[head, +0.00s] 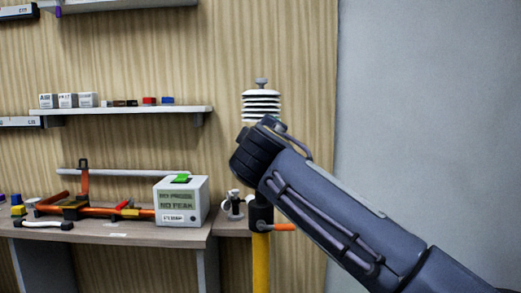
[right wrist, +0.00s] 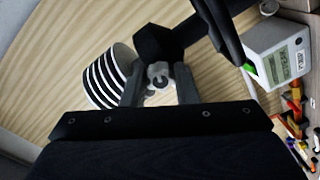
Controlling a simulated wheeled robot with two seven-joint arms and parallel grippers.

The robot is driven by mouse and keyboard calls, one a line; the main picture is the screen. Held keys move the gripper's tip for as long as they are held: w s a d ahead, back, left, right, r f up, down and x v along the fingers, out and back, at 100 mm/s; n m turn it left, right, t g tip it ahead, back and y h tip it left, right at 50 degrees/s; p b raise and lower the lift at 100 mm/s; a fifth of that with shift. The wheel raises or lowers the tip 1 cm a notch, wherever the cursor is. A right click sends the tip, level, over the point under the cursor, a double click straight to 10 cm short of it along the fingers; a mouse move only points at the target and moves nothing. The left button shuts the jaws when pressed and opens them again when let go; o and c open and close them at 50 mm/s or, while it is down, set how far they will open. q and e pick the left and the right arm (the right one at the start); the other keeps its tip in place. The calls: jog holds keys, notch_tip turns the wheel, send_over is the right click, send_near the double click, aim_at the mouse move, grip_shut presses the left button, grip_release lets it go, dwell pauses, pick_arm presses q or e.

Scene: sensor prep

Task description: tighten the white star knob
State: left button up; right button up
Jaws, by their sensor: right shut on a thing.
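In the right wrist view, a small pale grey-white knob (right wrist: 158,70), which I take to be the white star knob, sits in front of a black block (right wrist: 154,43). The fingers of my right gripper (right wrist: 159,82) stand on either side of it and are shut on it. In the head view my right arm comes in from the right and hides its fingers and the knob. The white louvered sensor shield (head: 261,105) rises just above my wrist, and it shows at the left in the right wrist view (right wrist: 106,78). My left gripper is in neither view.
A yellow post (head: 261,262) with a black clamp and orange lever (head: 284,227) stands below my wrist. A desk (head: 118,232) at left holds a display box (head: 181,201) and orange bars. A wall shelf (head: 130,110) carries small boxes. The right side is bare grey wall.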

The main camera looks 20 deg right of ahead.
jog(key=shift+f+m+b, duration=0.2)
jog(key=shift+m+b, duration=0.1)
jog(key=shift+m, duration=0.6)
jog(key=o, duration=1)
jog(key=shift+r, duration=0.1)
jog(key=v, duration=0.8)
